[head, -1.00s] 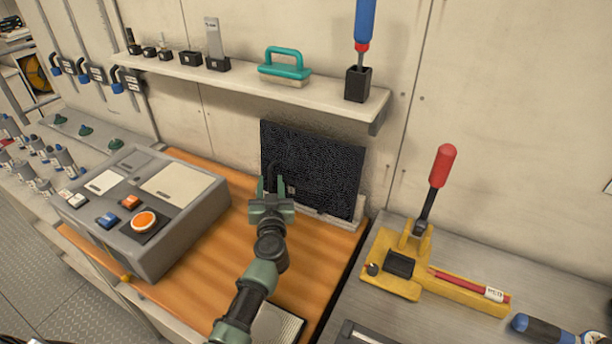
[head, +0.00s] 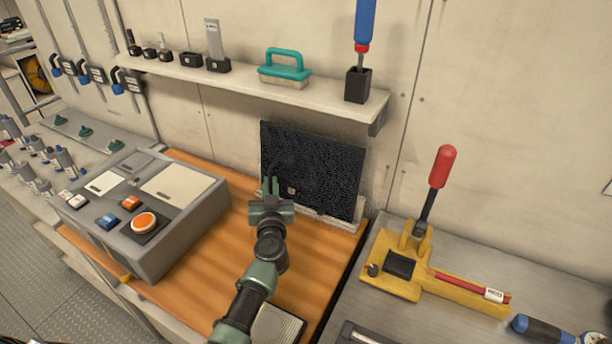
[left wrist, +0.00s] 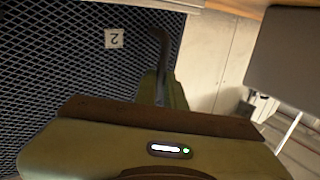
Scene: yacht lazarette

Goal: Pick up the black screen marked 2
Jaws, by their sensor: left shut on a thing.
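The black mesh screen (head: 325,180) stands nearly upright, leaning by the back wall in a pale slotted holder (head: 338,220) on the wooden bench top. In the left wrist view the screen (left wrist: 60,80) fills the left side, and its small white label (left wrist: 114,38) reads 2, upside down. My left gripper (head: 270,186) is in front of the screen's left part, shut on the dark hooked handle (left wrist: 158,45) that stands out from it. The fingers (left wrist: 163,90) partly hide the handle. My right gripper shows in neither view.
A grey control box (head: 150,215) with buttons stands left of my arm. A shelf (head: 250,82) with a teal-handled brush (head: 285,68) and other tools hangs above the screen. A yellow lever press (head: 400,262) stands on the metal bench at right.

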